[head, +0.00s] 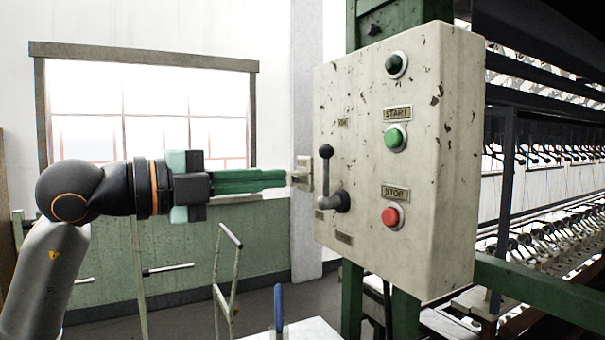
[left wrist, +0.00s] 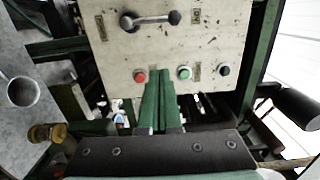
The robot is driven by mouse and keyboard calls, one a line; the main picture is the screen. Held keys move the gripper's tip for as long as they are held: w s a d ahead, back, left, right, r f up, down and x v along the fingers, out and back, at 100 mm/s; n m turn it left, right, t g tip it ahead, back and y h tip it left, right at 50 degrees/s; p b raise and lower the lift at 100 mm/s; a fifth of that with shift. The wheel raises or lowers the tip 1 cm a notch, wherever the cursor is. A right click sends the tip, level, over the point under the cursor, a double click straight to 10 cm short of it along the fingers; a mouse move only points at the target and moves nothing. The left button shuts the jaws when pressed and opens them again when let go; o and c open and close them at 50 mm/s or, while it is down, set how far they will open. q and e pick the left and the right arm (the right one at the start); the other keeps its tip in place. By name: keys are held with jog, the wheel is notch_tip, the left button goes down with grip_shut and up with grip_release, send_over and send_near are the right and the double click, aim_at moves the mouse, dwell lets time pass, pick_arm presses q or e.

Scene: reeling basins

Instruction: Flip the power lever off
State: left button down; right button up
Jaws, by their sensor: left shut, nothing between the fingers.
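The power lever (head: 326,175) is on the front of a worn cream control box (head: 440,200). Its arm stands upright from the pivot, with the dark knob (head: 326,151) at the top, near a small plate that seems to read ON. In the left wrist view the lever (left wrist: 150,20) lies across the upper part of the box (left wrist: 220,45), knob to the right. My left gripper (head: 287,180) has its green fingers shut and empty, pointing at the box, left of the lever and seemingly apart from it. The fingers (left wrist: 161,85) also show in the left wrist view. My right gripper is not in view.
The box also carries a green START button (head: 396,138), a red STOP button (head: 391,216) and a dark green lamp (head: 396,65). A reeling machine frame (head: 545,300) stands at right. In the left wrist view a metal cup (left wrist: 22,91) and a yellowish jar (left wrist: 45,133) are at left.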

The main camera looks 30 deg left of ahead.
aim_at(327, 173)
pick_arm(q)
jog(key=w+d+p, duration=0.1)
jog(key=w+p, duration=0.3)
jog(key=w, duration=0.7)
jog(key=shift+w+d, duration=0.15)
jog(key=shift+d, duration=0.15)
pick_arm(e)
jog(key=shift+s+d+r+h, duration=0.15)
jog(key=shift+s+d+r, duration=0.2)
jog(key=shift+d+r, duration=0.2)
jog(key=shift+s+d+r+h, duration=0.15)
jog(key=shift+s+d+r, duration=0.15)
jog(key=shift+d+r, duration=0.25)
